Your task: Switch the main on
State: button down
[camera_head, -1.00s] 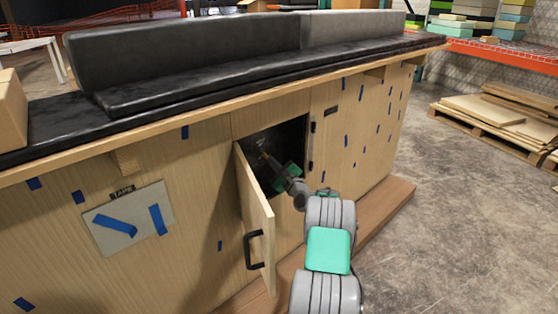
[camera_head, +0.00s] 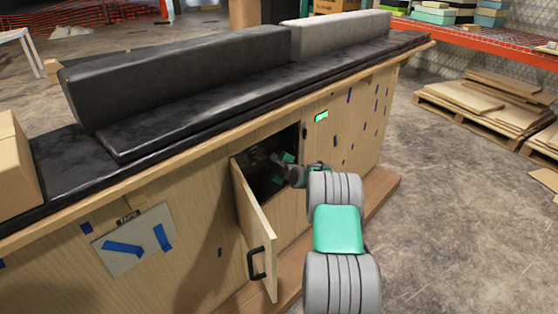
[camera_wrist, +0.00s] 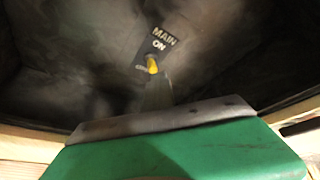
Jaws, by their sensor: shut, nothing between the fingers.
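The main switch (camera_wrist: 152,64) has a yellow-tipped lever under a dark plate marked "MAIN ON" on the dark back wall of the cabinet. My gripper (camera_wrist: 156,92) is shut and empty, its narrow tip just below the lever in the wrist view; I cannot tell whether they touch. In the head view my gripper (camera_head: 279,158) reaches into the open cabinet (camera_head: 265,183), and the switch is too small and shaded to make out. A small indicator (camera_head: 321,116) on the console front, right of the opening, glows green.
The cabinet door (camera_head: 256,230) stands open to the left of my arm, with a black handle (camera_head: 257,263). The opening's frame is close around my wrist. A black padded top (camera_head: 190,130) runs above. The floor to the right is clear up to a pallet (camera_head: 480,118).

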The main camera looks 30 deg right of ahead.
jog(key=shift+w+a, duration=0.1)
jog(key=shift+a, duration=0.3)
jog(key=shift+r, duration=0.1)
jog(key=shift+w+d+r+p, duration=0.1)
jog(key=shift+r+p, duration=0.3)
jog(key=shift+r, duration=0.3)
jog(key=s+d+r, duration=0.2)
jog(key=s+d, duration=0.1)
jog(key=s, duration=0.5)
jog(key=shift+s+d+r+b, duration=0.2)
jog(key=shift+d+r+b, duration=0.15)
jog(key=shift+d+b, duration=0.05)
